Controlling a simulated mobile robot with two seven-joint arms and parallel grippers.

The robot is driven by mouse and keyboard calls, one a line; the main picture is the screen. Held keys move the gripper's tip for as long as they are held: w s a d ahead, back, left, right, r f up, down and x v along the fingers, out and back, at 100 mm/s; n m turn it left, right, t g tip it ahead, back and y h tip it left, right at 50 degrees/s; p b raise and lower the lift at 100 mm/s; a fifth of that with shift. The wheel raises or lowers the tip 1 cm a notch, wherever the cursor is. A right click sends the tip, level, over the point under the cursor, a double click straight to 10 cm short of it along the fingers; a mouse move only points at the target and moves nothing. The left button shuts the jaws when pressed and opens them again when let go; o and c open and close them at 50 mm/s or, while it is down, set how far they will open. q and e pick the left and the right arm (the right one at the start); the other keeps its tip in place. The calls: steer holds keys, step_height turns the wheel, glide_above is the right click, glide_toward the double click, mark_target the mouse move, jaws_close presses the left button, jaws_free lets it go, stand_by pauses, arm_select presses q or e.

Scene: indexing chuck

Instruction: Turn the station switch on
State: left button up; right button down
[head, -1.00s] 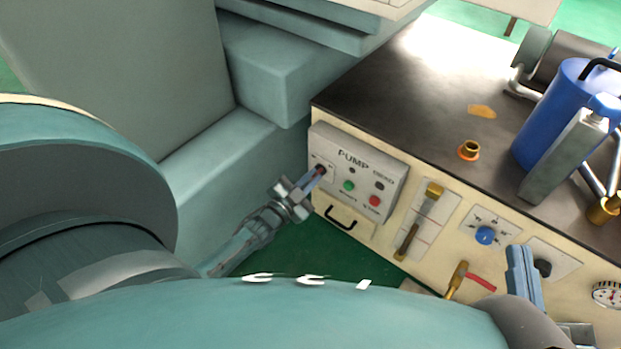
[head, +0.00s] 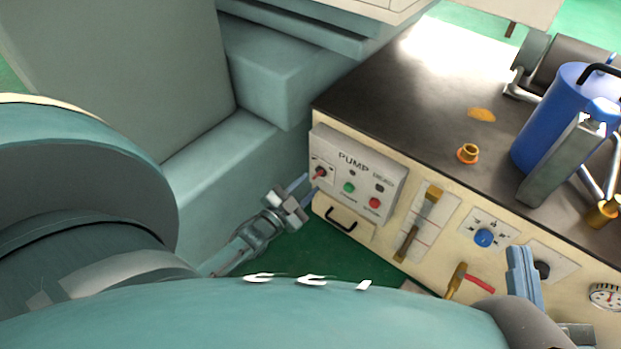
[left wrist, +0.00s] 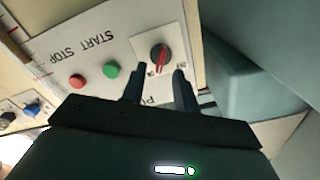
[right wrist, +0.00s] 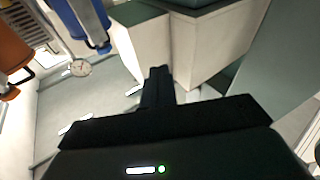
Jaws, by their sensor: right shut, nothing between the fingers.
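The station switch is a black rotary knob with a red pointer (head: 320,173) at the left end of the grey PUMP panel (head: 395,181). In the left wrist view the knob (left wrist: 160,55) sits on a white plate, its red pointer running nearly along the picture's vertical. My left gripper (head: 308,184) is open, its two fingers apart and empty, just off the knob. In the left wrist view the fingertips (left wrist: 156,80) stand short of the knob with a gap. My right gripper (head: 521,260) is shut and empty before the bench front; its closed fingers show in the right wrist view (right wrist: 158,80).
The panel also has a green button (head: 348,187), a red button (head: 374,203) and dark lamps. A black handle (head: 341,218) is below. To the right are a brass-ended lever (head: 433,192), a blue knob (head: 484,237) and a gauge (head: 605,295). A blue cylinder (head: 560,115) stands on the bench.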

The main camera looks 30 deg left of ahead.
arm_select(q)
steer(key=s+p, duration=0.2)
steer(key=s, duration=0.8)
steer(key=shift+s+a, duration=0.35)
steer(key=shift+a, duration=0.05)
